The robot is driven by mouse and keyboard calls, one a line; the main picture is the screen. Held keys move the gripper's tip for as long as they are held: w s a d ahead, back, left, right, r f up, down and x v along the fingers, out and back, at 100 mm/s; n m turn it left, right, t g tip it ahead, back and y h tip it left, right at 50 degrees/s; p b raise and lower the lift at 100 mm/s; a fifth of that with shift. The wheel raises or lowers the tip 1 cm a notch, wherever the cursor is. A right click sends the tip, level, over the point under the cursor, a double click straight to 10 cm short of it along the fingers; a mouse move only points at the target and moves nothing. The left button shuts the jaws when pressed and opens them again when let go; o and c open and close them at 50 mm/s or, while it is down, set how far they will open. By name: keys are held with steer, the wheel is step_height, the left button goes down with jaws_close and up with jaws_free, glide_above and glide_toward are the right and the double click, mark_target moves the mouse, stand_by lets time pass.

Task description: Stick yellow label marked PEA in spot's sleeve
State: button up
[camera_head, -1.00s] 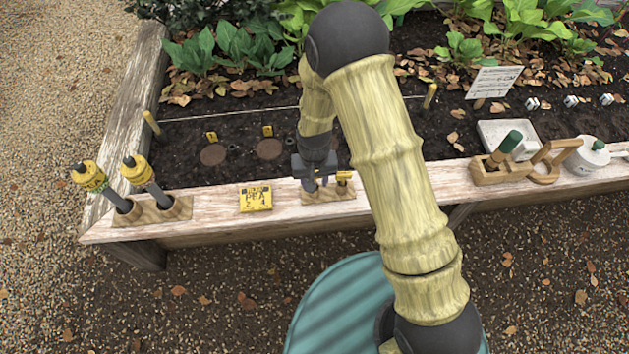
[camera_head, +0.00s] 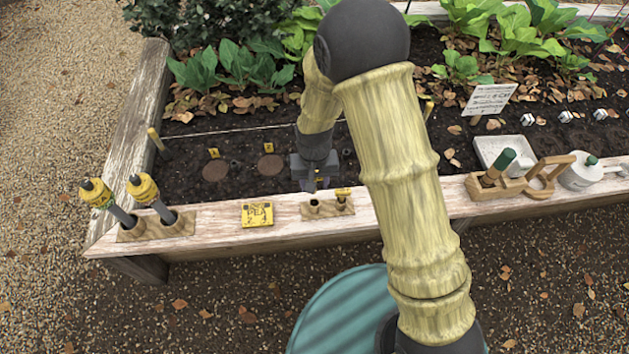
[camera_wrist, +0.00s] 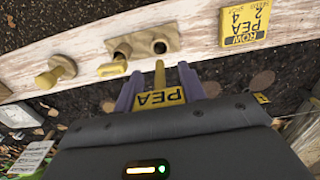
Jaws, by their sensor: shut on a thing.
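My gripper (camera_head: 317,184) is shut on a yellow label marked PEA (camera_wrist: 162,98), its stake (camera_wrist: 159,72) pointing out between the fingers. It is just behind and above the wooden label holder (camera_head: 327,207) on the bed's front rail. The holder has an open hole and a yellow label (camera_head: 342,194) still standing in it. In the soil, dark brown discs (camera_head: 215,171) (camera_head: 270,165) have small yellow labels behind them. Small dark sleeves (camera_head: 235,165) (camera_head: 347,153) stand beside this row; the area behind my gripper is hidden.
A yellow card (camera_head: 257,214) reading PEA, 2 and 4 lies on the rail (camera_head: 289,222). Two yellow-topped tools (camera_head: 145,189) stand in a wooden block at left. A wooden tool holder (camera_head: 484,188) and a pale pot (camera_head: 580,174) stand at right. A string crosses the soil.

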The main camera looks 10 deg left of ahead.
steer(key=w+d+r+m+p, duration=0.1)
steer(key=w+d+r+p, duration=0.1)
steer(key=d+r+p, duration=0.5)
steer(key=w+d+r+m+p, duration=0.1)
steer(key=d+r+p, duration=0.7)
steer(key=r+p, duration=1.1)
steer(key=w+d+r+m+p, duration=0.1)
steer(key=w+d+r+p, duration=0.2)
steer(key=d+r+p, duration=0.4)
step_height(320, 180, up, 7)
steer(key=p, duration=1.5)
steer(key=shift+w+d+p, duration=0.2)
steer(key=shift+w+p, duration=0.15)
